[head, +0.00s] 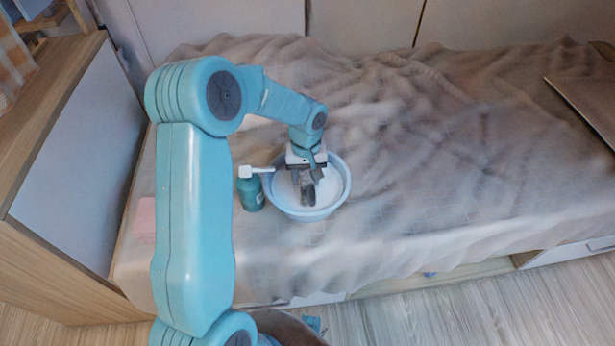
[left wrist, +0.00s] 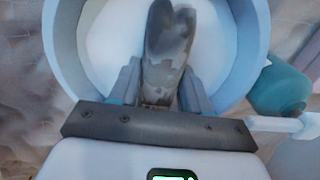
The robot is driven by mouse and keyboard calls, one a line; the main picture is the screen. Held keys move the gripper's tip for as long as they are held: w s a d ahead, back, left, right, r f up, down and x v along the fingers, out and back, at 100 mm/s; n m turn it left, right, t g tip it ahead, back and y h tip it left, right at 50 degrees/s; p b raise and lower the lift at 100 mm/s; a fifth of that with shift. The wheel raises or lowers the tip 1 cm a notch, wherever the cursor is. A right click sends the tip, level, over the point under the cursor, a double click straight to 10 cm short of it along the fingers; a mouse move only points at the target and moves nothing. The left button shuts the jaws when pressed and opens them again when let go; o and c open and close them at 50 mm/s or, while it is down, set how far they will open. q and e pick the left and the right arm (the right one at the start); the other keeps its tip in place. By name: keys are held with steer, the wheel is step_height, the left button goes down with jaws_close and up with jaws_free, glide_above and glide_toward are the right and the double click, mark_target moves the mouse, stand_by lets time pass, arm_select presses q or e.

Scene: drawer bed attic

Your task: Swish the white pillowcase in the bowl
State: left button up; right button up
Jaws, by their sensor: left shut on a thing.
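The light blue bowl (head: 341,197) stands on the bed cover, and its inside looks white. It also fills the top of the left wrist view (left wrist: 246,45). My left gripper (head: 307,185) reaches down over the bowl, with its fingers inside the rim. It is shut on a folded, mottled grey cloth (left wrist: 170,45), which looks like the pillowcase, though grey rather than clean white. The cloth hangs down into the bowl; I cannot tell how deep it sits or whether it touches the bottom. My right gripper is not in view.
A green pump bottle (head: 251,194) with a white nozzle stands just left of the bowl. A pink block (head: 145,218) lies at the bed's left end beside the wooden end panel (head: 75,160). The rumpled bed cover (head: 450,160) right of the bowl is clear.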

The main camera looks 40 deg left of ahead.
arm_select(q)
steer(key=shift+s+a, duration=0.25)
steer(key=shift+w+d, duration=0.7)
steer(key=shift+w, duration=0.15)
steer(key=shift+s+a, duration=0.35)
steer(key=shift+s, duration=0.1)
steer(key=shift+s+a+b, duration=0.3)
steer(key=shift+s+b, duration=0.1)
steer(key=shift+w+d, duration=0.7)
steer(key=shift+w, duration=0.15)
steer(key=shift+s+a, duration=0.4)
steer(key=shift+s, duration=0.05)
